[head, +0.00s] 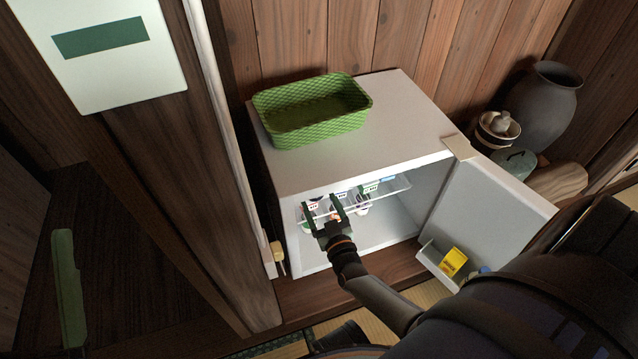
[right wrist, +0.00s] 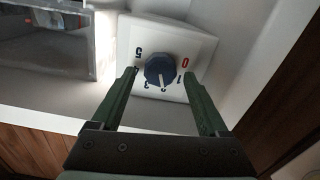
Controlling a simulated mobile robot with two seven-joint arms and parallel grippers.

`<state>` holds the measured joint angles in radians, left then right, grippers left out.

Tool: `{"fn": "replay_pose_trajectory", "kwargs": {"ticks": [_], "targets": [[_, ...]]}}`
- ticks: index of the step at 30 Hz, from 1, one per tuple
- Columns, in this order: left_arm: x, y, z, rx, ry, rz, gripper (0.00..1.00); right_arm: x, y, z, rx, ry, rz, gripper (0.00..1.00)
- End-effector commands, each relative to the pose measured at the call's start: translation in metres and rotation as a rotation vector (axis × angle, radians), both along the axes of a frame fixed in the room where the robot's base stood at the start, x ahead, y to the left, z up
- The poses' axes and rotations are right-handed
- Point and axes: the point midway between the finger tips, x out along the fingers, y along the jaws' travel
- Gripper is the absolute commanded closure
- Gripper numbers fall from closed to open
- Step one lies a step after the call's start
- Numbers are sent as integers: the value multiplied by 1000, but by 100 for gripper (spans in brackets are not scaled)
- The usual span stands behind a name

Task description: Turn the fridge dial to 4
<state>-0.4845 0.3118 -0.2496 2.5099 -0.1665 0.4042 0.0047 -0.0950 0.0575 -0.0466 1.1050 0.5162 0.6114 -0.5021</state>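The fridge (head: 410,100) is a white box with its door (head: 490,205) swung open to the right. My right gripper (head: 337,203) reaches into the front opening, its two green fingers apart. In the right wrist view the dial (right wrist: 159,69) is a dark blue round knob on a white block (right wrist: 190,42). Its white pointer aims down at about the 2. The open gripper (right wrist: 160,75) has a finger on each side of the knob; contact cannot be told. My left gripper is not in view.
A green basket (head: 315,125) sits on the fridge top. Several small containers (head: 368,203) are on the clear shelf (head: 395,187). A yellow packet (head: 453,262) is in the door bin. A wooden post stands close left; a dark vase (head: 550,100) and pots are behind right.

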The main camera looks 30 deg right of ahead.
Motion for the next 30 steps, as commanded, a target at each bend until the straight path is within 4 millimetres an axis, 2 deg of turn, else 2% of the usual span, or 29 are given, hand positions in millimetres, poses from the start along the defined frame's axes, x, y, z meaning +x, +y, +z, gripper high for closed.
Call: {"fn": "replay_pose_trajectory", "kwargs": {"ticks": [2,20,30], "targets": [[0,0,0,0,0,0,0,0,0,0,0,0,0,33],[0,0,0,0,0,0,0,0,0,0,0,0,0,100],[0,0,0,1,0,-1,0,0,0,0,34,-9,0,100]]}}
